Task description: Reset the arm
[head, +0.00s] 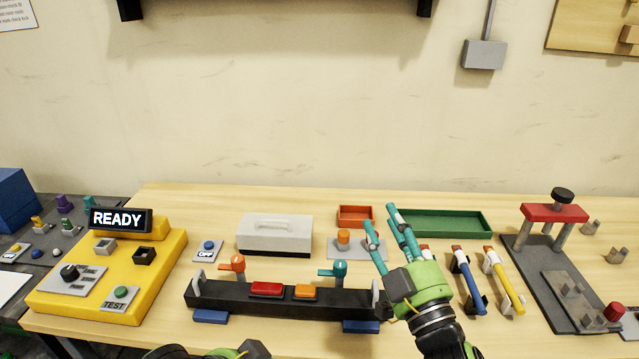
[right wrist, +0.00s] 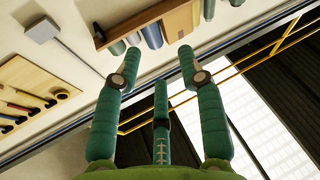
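My right gripper (head: 386,222) is raised over the front right part of the wooden table, with its teal fingers pointing up and away. In the right wrist view its three fingers (right wrist: 160,62) are spread apart with nothing between them. It faces the upper wall and ceiling. In the head view it covers part of the long black fixture's right end and part of the tools behind. Only a green and black piece of my left arm (head: 225,352) shows at the bottom edge; the left gripper's fingers are out of frame.
A yellow console (head: 60,298) reading READY stands left. A black fixture (head: 262,302) with orange and teal clamps lies in front. A white box (head: 275,234), green tray (head: 455,213), colored-handled tools (head: 507,282) and a press with red crossbar (head: 555,213) stand behind and right.

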